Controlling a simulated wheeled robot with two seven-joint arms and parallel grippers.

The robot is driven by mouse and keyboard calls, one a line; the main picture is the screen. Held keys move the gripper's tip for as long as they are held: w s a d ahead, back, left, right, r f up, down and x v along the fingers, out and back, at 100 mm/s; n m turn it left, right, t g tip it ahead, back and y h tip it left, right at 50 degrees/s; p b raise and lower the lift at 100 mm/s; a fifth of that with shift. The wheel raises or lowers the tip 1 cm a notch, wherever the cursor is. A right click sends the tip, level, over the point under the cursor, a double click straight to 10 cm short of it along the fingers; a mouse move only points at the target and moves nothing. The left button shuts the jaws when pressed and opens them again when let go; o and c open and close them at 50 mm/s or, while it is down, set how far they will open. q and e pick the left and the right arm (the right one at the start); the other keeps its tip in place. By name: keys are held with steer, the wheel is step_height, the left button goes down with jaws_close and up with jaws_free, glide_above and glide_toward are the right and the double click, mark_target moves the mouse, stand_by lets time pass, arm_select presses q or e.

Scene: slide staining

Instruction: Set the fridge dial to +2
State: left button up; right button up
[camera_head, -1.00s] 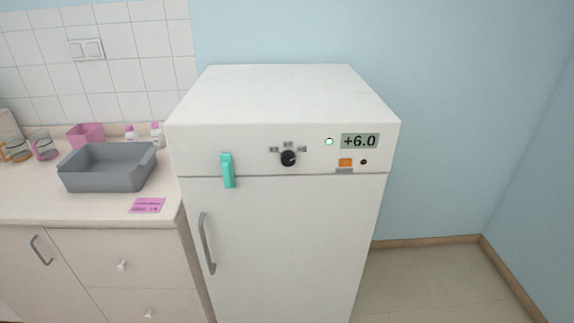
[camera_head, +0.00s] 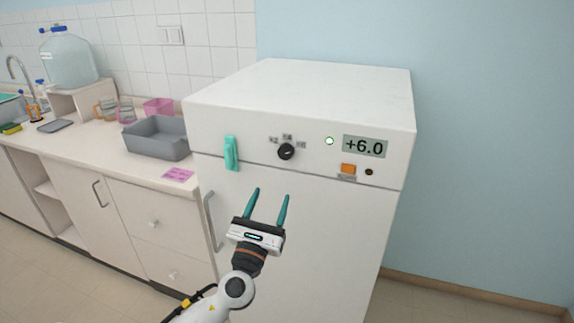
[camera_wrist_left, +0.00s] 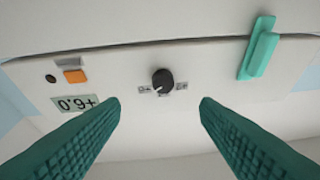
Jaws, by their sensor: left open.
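The white fridge (camera_head: 300,85) stands in the middle of the head view. Its black round dial (camera_head: 286,152) is on the front panel, with small labels around it. The display (camera_head: 364,146) right of the dial reads +6.0. My left gripper (camera_head: 271,193) is open and empty, below the dial in the head view, with its teal fingers pointing up toward it. In the left wrist view the dial (camera_wrist_left: 163,80) appears upside down, ahead of and between the two open fingers, apart from them. The right gripper is not in view.
A teal handle (camera_head: 231,153) sticks out left of the dial. An orange switch (camera_head: 348,169) is below the display. The door handle (camera_head: 211,220) is lower left. A counter with a grey tub (camera_head: 157,150) adjoins the fridge. Floor to the right is free.

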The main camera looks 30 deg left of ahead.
arm_select(q)
steer(key=p, duration=0.2)
glide_toward(284, 156)
steer(key=w+r, duration=0.1)
steer(key=w, duration=0.1)
steer(key=x, duration=0.3)
steer(key=p+x, duration=0.1)
steer(key=x, duration=0.2)
steer(key=shift+w+a, duration=0.15)
steer(key=shift+a, duration=0.15)
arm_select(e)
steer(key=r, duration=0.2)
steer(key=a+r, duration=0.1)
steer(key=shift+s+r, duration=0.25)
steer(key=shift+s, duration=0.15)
arm_select(q)
steer(key=c, duration=1)
